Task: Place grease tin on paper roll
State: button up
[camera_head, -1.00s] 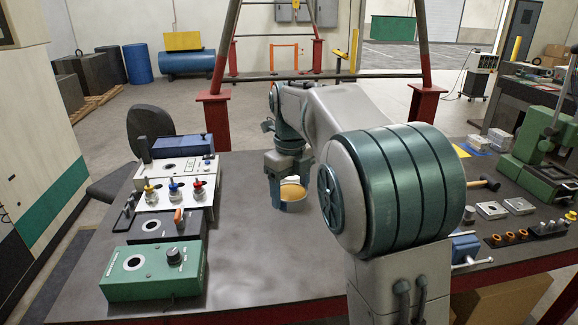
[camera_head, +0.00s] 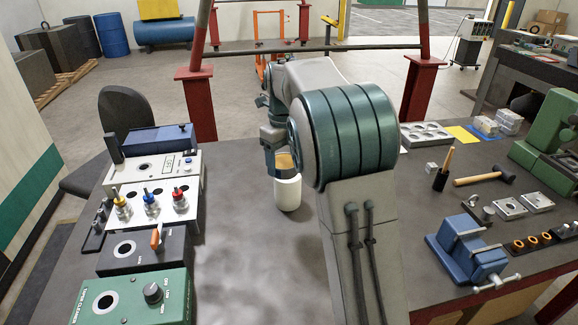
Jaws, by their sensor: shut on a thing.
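The paper roll (camera_head: 288,192) is a white upright cylinder on the grey workbench, just left of my arm's big round joint. The grease tin (camera_head: 285,161) shows as a small tan-orange patch right above the roll, partly hidden by my gripper and arm. My gripper (camera_head: 279,160) points down over the roll and is shut on the tin. The tin appears in line with the top of the roll; I cannot tell whether they touch. The fingertips are mostly hidden.
Control boxes (camera_head: 150,200) with knobs line the bench's left side. At right are a blue vise (camera_head: 468,250), a hammer (camera_head: 485,177), metal plates (camera_head: 510,208) and a green press (camera_head: 550,145). The bench (camera_head: 240,240) is clear in front of the roll.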

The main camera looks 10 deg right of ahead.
jog(key=p, duration=0.1)
send_over(290, 181)
notch_tip(290, 181, down, 3)
jog(key=shift+f, duration=0.2)
jog(key=shift+f+p, duration=0.6)
jog(key=shift+f, duration=1.45)
jog(key=o, duration=1.1)
jog(key=shift+f, duration=0.15)
